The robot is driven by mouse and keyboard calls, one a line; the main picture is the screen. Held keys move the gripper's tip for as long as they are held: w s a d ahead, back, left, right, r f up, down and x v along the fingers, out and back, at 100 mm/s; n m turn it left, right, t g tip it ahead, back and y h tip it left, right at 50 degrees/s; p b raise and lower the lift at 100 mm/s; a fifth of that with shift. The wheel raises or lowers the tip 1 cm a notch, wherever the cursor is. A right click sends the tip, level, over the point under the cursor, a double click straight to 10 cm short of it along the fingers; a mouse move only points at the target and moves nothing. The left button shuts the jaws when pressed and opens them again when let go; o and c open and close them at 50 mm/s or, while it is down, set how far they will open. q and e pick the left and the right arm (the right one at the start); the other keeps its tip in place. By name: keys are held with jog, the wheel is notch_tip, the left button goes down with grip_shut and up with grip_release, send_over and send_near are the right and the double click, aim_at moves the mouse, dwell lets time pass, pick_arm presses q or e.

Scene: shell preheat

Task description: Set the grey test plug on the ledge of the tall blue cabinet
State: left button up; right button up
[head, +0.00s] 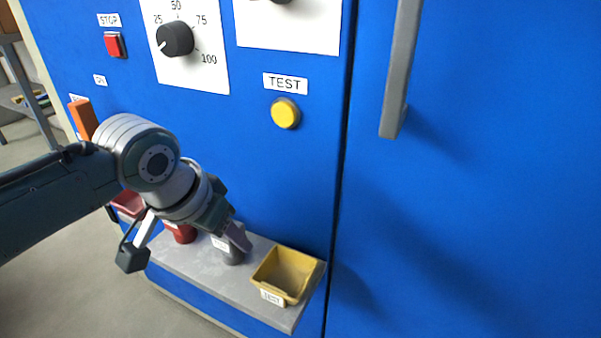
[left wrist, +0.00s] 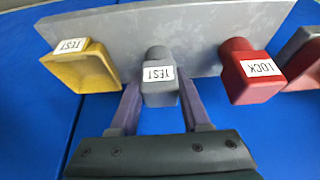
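The grey test plug (head: 230,252) is at the ledge (head: 190,262) of the tall blue cabinet (head: 240,160), between a red plug and a yellow bin. It looks upright in the head view, with its lower end at the ledge top; I cannot tell whether it bears on it. My left gripper (head: 240,238) reaches down over it and hides its upper part. In the left wrist view the plug (left wrist: 159,88), labelled TEST, sits between the fingers of my left gripper (left wrist: 160,88), which lie close against both its sides. My right gripper is not in view.
The yellow TEST bin (head: 287,272) is at the ledge's right end. The red LOCK plug (left wrist: 248,75) stands on the plug's other side, with a red bin (head: 128,204) beyond. A yellow button (head: 285,113) and a long door handle (head: 401,70) stick out above.

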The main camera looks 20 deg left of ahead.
pick_arm(q)
jog(key=o, duration=0.5)
jog(key=shift+r, duration=0.3)
jog(key=p+v, duration=0.7)
jog(key=v, duration=0.4)
jog(key=shift+m+g, duration=0.5)
jog(key=shift+g, duration=0.1)
jog(key=s+d, duration=0.2)
jog(key=s, duration=0.3)
jog(key=s+d+r, duration=0.1)
jog(key=s, duration=0.5)
jog(key=s+d+r, duration=0.1)
jog(key=s+d, duration=0.1)
jog(key=s, duration=0.4)
jog(key=shift+s+d+r, duration=0.15)
jog(key=shift+d+r, duration=0.1)
jog(key=shift+d, duration=0.15)
